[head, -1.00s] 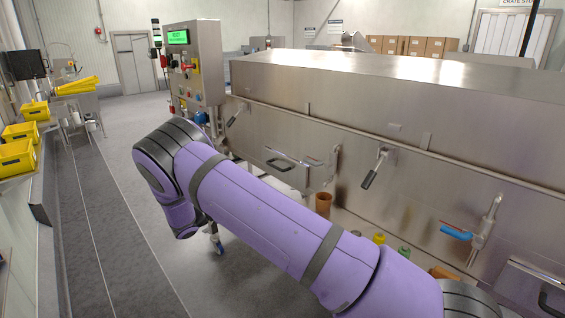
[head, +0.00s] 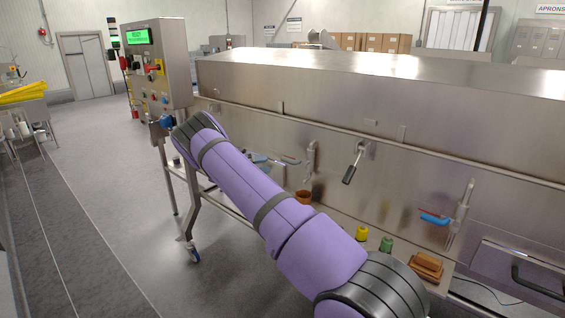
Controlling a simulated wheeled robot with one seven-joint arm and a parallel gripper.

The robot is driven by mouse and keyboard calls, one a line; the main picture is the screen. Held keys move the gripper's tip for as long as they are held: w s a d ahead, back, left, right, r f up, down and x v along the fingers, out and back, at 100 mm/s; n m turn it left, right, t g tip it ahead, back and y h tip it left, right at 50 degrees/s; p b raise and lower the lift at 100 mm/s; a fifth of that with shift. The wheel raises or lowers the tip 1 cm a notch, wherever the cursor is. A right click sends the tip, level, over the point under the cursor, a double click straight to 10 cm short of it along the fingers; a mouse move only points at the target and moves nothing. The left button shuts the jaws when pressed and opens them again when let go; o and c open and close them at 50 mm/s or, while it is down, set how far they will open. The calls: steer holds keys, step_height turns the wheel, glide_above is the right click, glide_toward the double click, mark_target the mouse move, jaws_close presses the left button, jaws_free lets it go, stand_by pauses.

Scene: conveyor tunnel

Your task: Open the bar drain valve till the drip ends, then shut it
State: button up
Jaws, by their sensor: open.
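Two pipe valves stand on the side of the steel tunnel. The right valve (head: 459,214) has a blue lever (head: 436,219) pointing left. The left valve (head: 310,158) is farther along, with a thin handle reaching left, partly behind my arm. I cannot tell from labels which one is the bar drain valve, and no drip can be made out. A brown pot (head: 303,197) stands below the left valve. My purple arm reaches from the lower right toward the control box; my gripper is hidden from this view.
A control box (head: 157,68) with a green screen stands at the tunnel's left end. A black-handled lever (head: 354,163) sits between the valves. A yellow bottle (head: 361,233), a green bottle (head: 386,244) and brown blocks (head: 427,267) line the lower ledge. The floor (head: 95,215) at left is open.

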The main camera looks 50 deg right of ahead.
mark_target(284, 161)
steer(key=x, duration=0.9)
steer(key=shift+s+d, duration=0.1)
steer(key=shift+s, duration=0.05)
jaws_close()
